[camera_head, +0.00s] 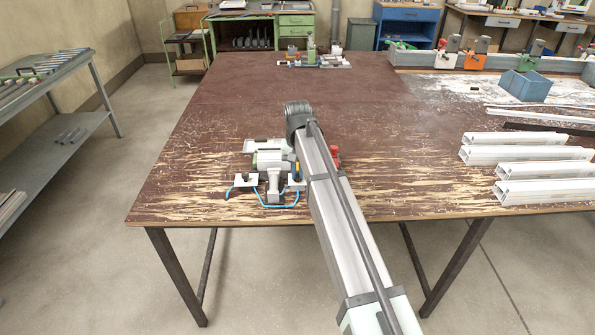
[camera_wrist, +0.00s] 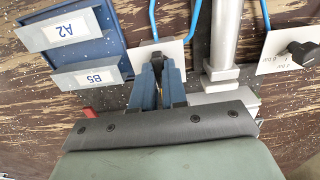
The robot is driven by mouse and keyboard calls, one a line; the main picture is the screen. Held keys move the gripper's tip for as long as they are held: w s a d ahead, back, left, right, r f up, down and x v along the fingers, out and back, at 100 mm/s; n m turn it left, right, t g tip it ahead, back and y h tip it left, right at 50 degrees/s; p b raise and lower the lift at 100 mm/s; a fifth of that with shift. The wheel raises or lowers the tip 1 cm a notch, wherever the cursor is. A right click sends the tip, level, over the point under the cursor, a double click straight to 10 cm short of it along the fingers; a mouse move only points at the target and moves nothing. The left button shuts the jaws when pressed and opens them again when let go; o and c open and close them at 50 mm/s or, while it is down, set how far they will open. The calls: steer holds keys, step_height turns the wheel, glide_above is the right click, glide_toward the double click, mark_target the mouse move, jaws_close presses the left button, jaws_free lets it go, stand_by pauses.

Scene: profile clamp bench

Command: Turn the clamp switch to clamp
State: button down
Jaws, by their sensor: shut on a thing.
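The clamp unit (camera_head: 270,163) sits near the front edge of the brown bench, with white plates and blue hoses. In the wrist view my gripper (camera_wrist: 160,88) has its two blue fingers close together over a white plate (camera_wrist: 145,53). It is shut on a small dark part there, apparently the clamp switch, mostly hidden between the fingers. The switch position and any marks beside it cannot be read. A silver cylinder (camera_wrist: 229,32) stands beside this plate.
A second white plate (camera_wrist: 275,55) carries a black knob (camera_wrist: 303,53) and small print. A blue panel (camera_wrist: 103,50) with A2 and B5 labels lies left of the fingers. White profiles (camera_head: 545,170) lie at the bench's right. The bench left of the unit is clear.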

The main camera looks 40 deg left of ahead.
mark_target(298, 174)
steer(key=shift+m, duration=0.3)
steer(key=m, duration=0.5)
steer(key=shift+m, duration=0.3)
steer(key=m, duration=0.5)
steer(key=shift+m, duration=0.3)
steer(key=c, duration=1.2)
jaws_free()
steer(key=shift+o, duration=0.2)
steer(key=shift+r, duration=0.1)
step_height(298, 174, up, 14)
steer(key=shift+f, duration=0.2)
